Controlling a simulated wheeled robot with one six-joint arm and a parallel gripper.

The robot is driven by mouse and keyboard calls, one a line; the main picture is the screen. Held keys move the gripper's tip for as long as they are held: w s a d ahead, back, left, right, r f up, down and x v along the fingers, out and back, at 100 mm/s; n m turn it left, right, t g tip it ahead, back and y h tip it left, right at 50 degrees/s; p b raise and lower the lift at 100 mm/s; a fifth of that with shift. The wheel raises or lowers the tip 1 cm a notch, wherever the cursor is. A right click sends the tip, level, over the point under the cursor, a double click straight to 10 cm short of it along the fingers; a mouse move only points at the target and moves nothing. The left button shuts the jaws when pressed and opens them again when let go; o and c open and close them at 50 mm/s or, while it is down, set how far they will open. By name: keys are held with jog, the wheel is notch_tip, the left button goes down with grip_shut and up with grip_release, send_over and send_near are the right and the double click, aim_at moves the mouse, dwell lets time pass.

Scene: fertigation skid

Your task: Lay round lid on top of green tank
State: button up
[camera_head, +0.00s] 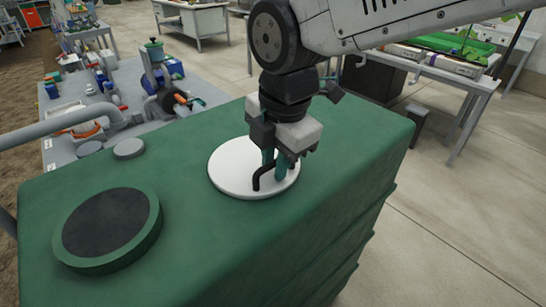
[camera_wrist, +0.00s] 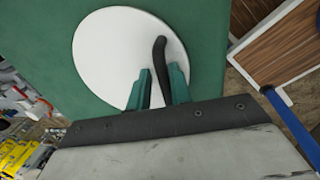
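The round lid (camera_head: 228,168) is a white disc with a bent black handle. It lies level at the top of the green tank (camera_head: 185,165), near the tank's far right part; I cannot tell whether any gap is left beneath it. My gripper (camera_head: 276,171) points down over the lid, its teal fingers closed in on the handle. In the wrist view the lid (camera_wrist: 110,55) fills the upper middle, and the handle runs between the fingertips of my gripper (camera_wrist: 160,76). The fingers hide part of the handle.
A green ring with a dark top (camera_head: 107,225) stands on the tank's near left. Pipes and fittings crowd the left.

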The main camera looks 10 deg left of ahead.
jog(key=shift+o, duration=0.2)
notch_tip(320, 180, up, 12)
jog(key=s+d, duration=0.1)
jog(key=shift+d, duration=0.2)
jog(key=shift+s, duration=0.1)
jog(key=d+f+m, duration=0.3)
jog(key=d+m, duration=0.9)
jog(key=d, duration=0.6)
jog(key=s+d+f+m, duration=0.4)
jog(key=d+m, duration=0.2)
jog(key=m, duration=0.2)
jog(key=s+d+f+m+h, duration=0.1)
jog(key=s+d+f+m, duration=0.3)
jog(key=d+m, duration=0.3)
jog(key=shift+s+f+m, duration=0.3)
jog(key=shift+s+m, duration=0.2)
jog(key=shift+s, duration=0.05)
jog(key=shift+a, duration=0.1)
